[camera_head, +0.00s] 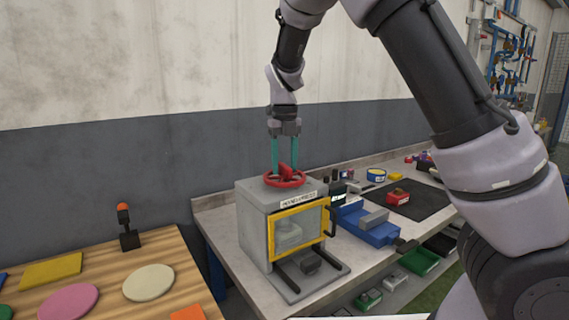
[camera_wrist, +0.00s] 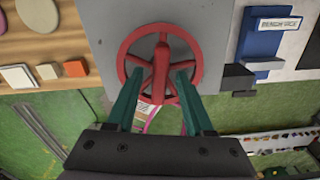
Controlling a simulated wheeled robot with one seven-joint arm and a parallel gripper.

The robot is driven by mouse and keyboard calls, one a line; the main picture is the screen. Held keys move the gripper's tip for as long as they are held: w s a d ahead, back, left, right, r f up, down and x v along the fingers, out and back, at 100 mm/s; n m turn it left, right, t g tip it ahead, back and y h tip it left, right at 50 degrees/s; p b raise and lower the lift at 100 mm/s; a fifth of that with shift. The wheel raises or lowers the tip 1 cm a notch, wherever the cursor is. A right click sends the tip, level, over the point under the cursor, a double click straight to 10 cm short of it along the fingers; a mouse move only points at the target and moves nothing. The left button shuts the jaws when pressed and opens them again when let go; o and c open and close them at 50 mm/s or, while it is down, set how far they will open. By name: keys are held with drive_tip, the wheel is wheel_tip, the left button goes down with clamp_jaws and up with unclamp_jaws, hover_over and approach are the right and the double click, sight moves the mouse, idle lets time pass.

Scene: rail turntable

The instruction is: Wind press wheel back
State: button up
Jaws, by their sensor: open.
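The red press wheel (camera_head: 284,179) lies flat on top of the grey press box (camera_head: 252,222), with a raised red handle at its middle. The press has a yellow-framed window door (camera_head: 272,240) at its front, which looks closed. My gripper (camera_head: 285,172) points down from above with two green fingers, at the wheel. The gripper is open. Whether the fingers touch the wheel cannot be told.
The press stands on a grey workbench (camera_head: 218,212). To its right are a blue vise (camera_head: 372,232), a black mat (camera_head: 425,203) and small items. A wooden table (camera_head: 190,270) with coloured discs is at left. The air above the press is free except for my arm.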

clamp_jaws()
